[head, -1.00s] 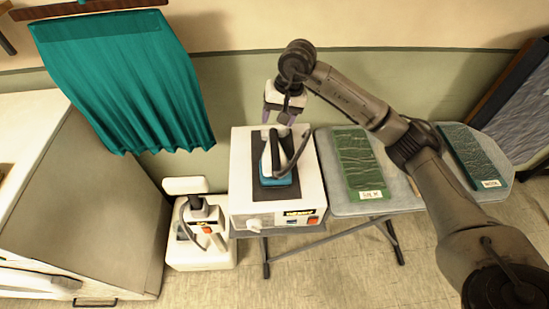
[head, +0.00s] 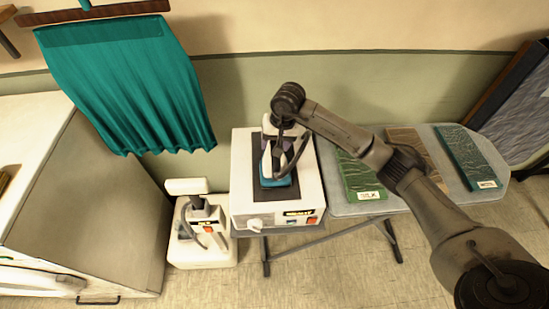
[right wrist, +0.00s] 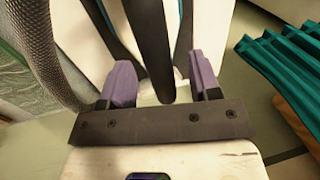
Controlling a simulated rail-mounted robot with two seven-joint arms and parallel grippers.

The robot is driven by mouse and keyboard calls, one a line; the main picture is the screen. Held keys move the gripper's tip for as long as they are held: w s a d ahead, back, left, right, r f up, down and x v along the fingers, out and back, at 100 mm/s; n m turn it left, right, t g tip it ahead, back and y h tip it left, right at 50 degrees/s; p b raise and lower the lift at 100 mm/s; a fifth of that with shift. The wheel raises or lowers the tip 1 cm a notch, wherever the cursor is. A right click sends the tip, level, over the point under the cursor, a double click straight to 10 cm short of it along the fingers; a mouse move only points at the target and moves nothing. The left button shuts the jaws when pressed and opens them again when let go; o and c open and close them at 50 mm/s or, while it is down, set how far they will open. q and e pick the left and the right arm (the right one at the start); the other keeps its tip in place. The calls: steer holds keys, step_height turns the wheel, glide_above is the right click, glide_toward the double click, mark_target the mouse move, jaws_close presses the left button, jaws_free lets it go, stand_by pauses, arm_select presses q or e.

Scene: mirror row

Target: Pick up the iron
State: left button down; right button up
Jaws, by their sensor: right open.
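The iron (head: 278,181) has a blue base, a white body and a dark handle, and stands on the dark pad of a white box-shaped station. My right gripper (head: 277,136) is directly above it, pointing down, with the wrist hiding the iron's far part. In the right wrist view the purple fingers of my right gripper (right wrist: 163,78) are spread apart. The iron's dark handle (right wrist: 153,38) shows between them, with pale body parts beyond. I cannot tell whether either finger touches it. My left gripper is not in view.
The white station (head: 240,190) adjoins an ironing board (head: 340,207) carrying green, brown and teal cloths. A smaller white appliance (head: 200,255) stands on the floor to the left. A teal curtain (head: 125,90) hangs at the upper left, above a large cabinet (head: 95,210).

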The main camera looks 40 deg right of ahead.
mark_target(269, 164)
steer(key=shift+a+f+p, duration=0.15)
steer(key=shift+a+f, duration=0.05)
steer(key=shift+f, duration=0.65)
steer(key=shift+a+f+p, duration=0.15)
steer(key=shift+f, duration=0.65)
jaws_close()
steer(key=shift+r, duration=0.15)
